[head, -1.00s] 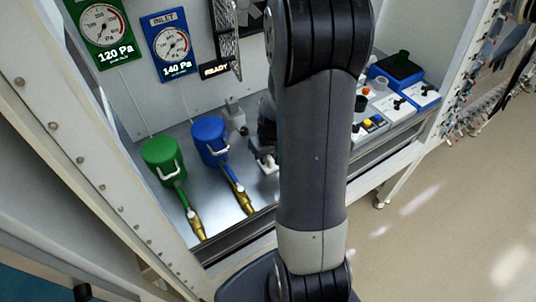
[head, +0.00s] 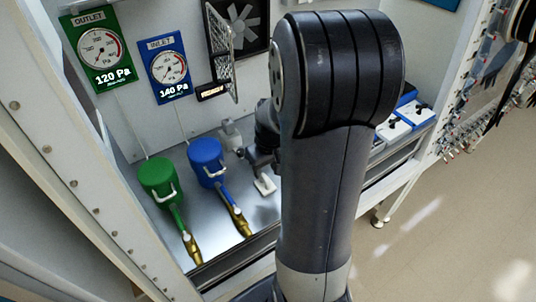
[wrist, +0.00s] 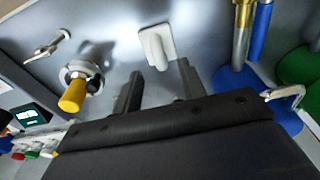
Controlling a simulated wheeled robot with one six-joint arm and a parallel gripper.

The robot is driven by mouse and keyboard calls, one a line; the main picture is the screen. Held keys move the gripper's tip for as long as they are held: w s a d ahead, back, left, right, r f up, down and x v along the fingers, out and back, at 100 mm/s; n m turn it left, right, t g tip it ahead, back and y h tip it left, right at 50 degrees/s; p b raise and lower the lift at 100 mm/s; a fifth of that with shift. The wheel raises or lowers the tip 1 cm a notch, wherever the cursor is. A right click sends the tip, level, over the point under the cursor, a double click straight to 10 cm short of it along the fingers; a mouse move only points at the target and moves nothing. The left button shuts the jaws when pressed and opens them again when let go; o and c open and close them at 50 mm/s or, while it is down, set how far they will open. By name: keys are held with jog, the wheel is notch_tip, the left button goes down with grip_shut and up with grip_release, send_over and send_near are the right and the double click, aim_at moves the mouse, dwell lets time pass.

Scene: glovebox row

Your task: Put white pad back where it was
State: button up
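The white pad (wrist: 157,45) lies on the grey metal floor, with a raised part pointing toward my gripper. In the head view the white pad (head: 265,185) shows on the floor, right of the blue canister. My gripper (wrist: 159,82) is open in the wrist view, its two dark fingers apart with nothing seen between them. The pad is just beyond the fingertips, roughly in line with the gap. In the head view my gripper is dark and partly hidden behind my arm, just above the pad.
A green canister (head: 157,177) and a blue canister (head: 206,158) with brass-ended hoses stand left of the pad. A yellow-handled fitting (wrist: 76,92) is left in the wrist view. Blue-and-white boxes (head: 393,130) stand at right, partly hidden. A mesh panel (head: 222,45) hangs behind.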

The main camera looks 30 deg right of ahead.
aim_at(268, 180)
notch_tip(268, 180, up, 7)
jog(key=s, duration=0.1)
jog(key=shift+f, duration=0.15)
jog(key=shift+c, duration=0.2)
dwell(1.1)
